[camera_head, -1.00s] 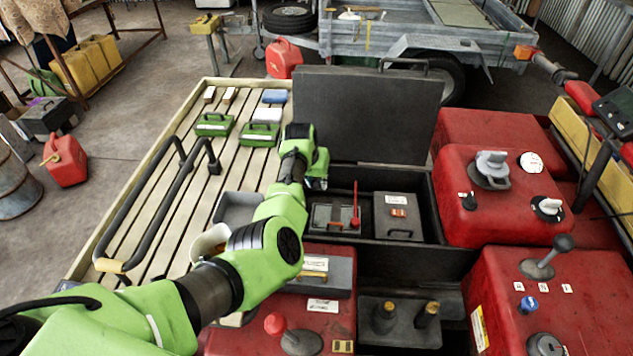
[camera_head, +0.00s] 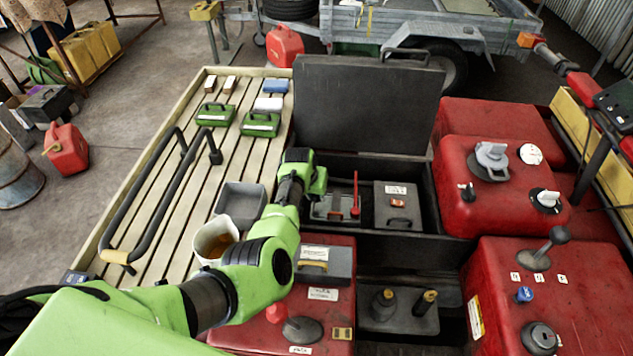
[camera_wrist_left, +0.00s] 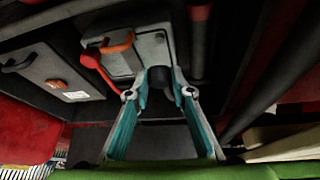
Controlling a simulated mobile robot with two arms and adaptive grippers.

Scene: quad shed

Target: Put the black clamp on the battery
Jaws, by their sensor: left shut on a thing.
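The battery (camera_head: 325,208) is a grey block in the open black box, partly hidden behind my left gripper. A red clamp or lever (camera_head: 355,195) stands at its right side. In the left wrist view the battery (camera_wrist_left: 153,50) lies just beyond my fingertips, with the red clamp (camera_wrist_left: 117,45) and its red lead on its left part. My left gripper (camera_wrist_left: 159,84) is shut on a small dark piece, the black clamp (camera_wrist_left: 158,76), at the battery's near edge. I cannot tell whether the clamp touches the battery. In the head view my left gripper (camera_head: 314,190) reaches down into the box. My right gripper is not in view.
A grey case (camera_head: 397,220) with an orange switch sits right of the battery. The box's raised lid (camera_head: 365,110) stands behind. Red tanks (camera_head: 500,210) flank the box on the right. A slatted rack (camera_head: 165,210) with a black rail lies left.

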